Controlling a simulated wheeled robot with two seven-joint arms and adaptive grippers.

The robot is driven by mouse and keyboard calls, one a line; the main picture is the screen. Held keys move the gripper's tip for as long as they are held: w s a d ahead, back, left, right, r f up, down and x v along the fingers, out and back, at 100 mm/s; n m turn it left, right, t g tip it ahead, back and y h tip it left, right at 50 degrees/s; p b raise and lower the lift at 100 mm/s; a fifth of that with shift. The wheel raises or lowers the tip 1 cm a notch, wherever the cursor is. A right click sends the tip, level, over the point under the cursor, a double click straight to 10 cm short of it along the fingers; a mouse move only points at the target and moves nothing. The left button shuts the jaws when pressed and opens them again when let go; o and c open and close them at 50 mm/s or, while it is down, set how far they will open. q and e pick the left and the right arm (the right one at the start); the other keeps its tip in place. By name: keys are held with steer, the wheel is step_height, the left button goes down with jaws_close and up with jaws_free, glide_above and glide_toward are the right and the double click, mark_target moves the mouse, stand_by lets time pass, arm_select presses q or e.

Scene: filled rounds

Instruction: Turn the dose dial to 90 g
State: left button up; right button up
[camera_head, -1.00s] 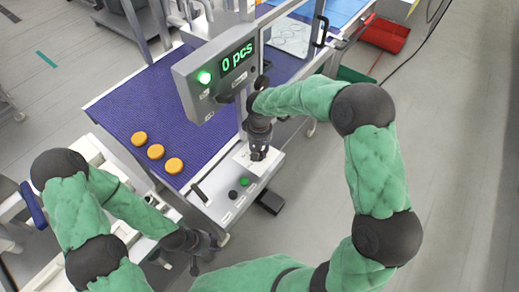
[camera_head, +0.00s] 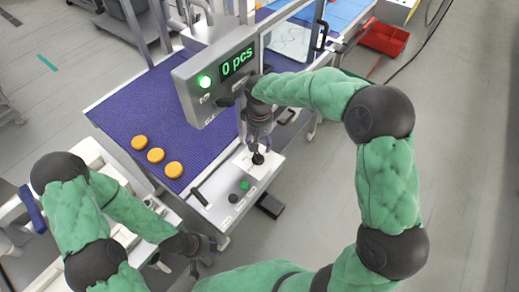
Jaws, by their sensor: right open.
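A black dial (camera_head: 258,158) sits on a pale plate at the far end of the grey control panel (camera_head: 222,208); its marks are too small to read. I cannot tell for sure that it is the dose dial. My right gripper (camera_head: 257,148) points down just above this dial, with its fingers open; whether they touch it is unclear. The display box (camera_head: 187,88) reads "0 pcs" in green beside a lit green lamp (camera_head: 204,79). My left gripper (camera_head: 206,262) is low at the left of the panel, and its fingers are too small to judge.
A green button (camera_head: 244,185), a black button (camera_head: 233,198) and a lever (camera_head: 200,197) are on the panel near the dial. Three orange rounds (camera_head: 156,155) lie on the blue belt (camera_head: 135,113). A red bin (camera_head: 384,38) is on the floor behind.

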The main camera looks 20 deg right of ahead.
step_height(320, 180, up, 5)
steer(key=shift+r, duration=0.1)
stand_by(0.7)
